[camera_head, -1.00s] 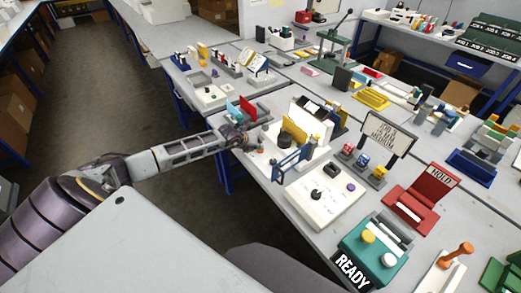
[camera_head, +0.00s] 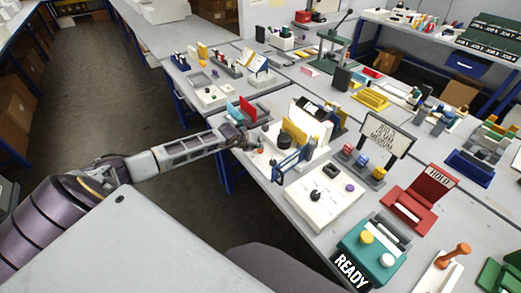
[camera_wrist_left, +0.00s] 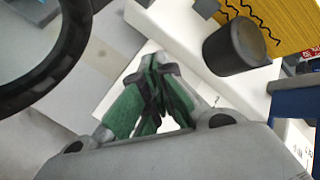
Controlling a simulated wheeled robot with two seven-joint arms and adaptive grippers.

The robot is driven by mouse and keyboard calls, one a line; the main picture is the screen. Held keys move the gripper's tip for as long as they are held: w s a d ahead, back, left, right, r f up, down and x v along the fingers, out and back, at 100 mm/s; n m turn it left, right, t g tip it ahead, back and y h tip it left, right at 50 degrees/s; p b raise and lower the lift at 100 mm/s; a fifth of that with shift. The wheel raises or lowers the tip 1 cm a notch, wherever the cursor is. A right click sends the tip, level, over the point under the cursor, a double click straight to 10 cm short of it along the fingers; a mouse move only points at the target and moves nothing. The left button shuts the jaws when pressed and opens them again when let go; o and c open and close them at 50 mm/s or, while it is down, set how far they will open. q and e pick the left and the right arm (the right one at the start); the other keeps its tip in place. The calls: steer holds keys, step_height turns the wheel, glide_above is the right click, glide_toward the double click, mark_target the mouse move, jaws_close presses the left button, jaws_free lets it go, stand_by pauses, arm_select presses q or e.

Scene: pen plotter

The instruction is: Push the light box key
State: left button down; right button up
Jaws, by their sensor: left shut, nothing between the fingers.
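My left gripper (camera_head: 256,145) is at the near-left edge of the pen plotter station (camera_head: 306,148). In the left wrist view its green-padded fingers (camera_wrist_left: 152,110) are together with nothing between them, over a pale, box-like surface (camera_wrist_left: 170,20). My right gripper is not in view.
A yellow panel with black wavy lines (camera_wrist_left: 270,22) is close beyond the dark knob. A blue frame (camera_head: 291,162) stands right of the hand. A white box with a black knob and purple button (camera_head: 325,195) is nearer. Red and blue pieces (camera_head: 243,108) stand behind.

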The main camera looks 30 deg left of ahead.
arm_select(q)
steer(key=shift+r+p, duration=1.35)
steer(key=shift+r, duration=0.6)
steer(key=shift+r+p, duration=0.65)
steer(key=shift+r, duration=0.25)
